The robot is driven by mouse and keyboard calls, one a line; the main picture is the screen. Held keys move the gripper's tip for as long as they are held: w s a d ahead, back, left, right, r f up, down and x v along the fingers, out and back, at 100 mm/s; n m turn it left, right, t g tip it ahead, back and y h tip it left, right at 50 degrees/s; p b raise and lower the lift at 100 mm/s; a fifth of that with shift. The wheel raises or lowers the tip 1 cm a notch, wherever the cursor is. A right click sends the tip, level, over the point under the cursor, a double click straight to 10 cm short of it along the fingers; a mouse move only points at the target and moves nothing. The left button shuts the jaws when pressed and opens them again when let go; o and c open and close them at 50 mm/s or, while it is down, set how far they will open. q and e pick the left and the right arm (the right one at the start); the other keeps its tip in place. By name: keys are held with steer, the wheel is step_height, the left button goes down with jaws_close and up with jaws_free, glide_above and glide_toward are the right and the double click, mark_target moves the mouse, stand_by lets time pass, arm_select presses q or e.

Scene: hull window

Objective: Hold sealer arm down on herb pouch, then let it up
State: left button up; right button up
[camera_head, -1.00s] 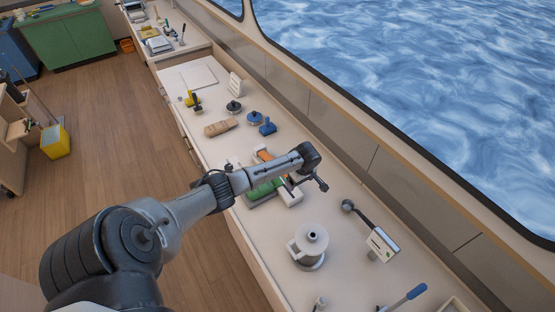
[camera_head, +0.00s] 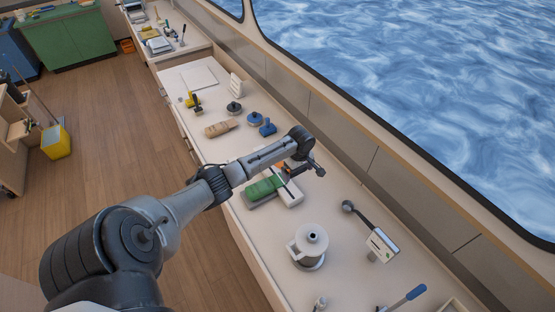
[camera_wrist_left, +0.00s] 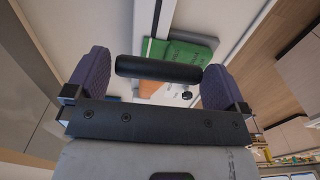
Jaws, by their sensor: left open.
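The green herb pouch (camera_head: 264,188) lies at the sealer, a white-framed device (camera_head: 291,196) on the counter. In the left wrist view the pouch (camera_wrist_left: 185,52) is beyond the jaws. My left gripper (camera_head: 314,170) is over the sealer, its arm hiding part of it. In the left wrist view the gripper (camera_wrist_left: 155,64) is open, with dark pads wide apart. A black bar (camera_wrist_left: 158,69), apparently the sealer arm's handle, lies between the pads with a gap at each side. An orange part (camera_wrist_left: 151,88) shows below the bar. My right gripper is not in view.
A wooden item (camera_head: 221,128) and a blue item (camera_head: 267,127) lie farther along. The window wall borders the right side.

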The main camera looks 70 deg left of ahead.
arm_select(q)
steer(key=shift+r+p, duration=1.25)
steer(key=shift+p, duration=0.05)
steer(key=shift+r+p, duration=0.6)
steer(key=shift+r, duration=1.5)
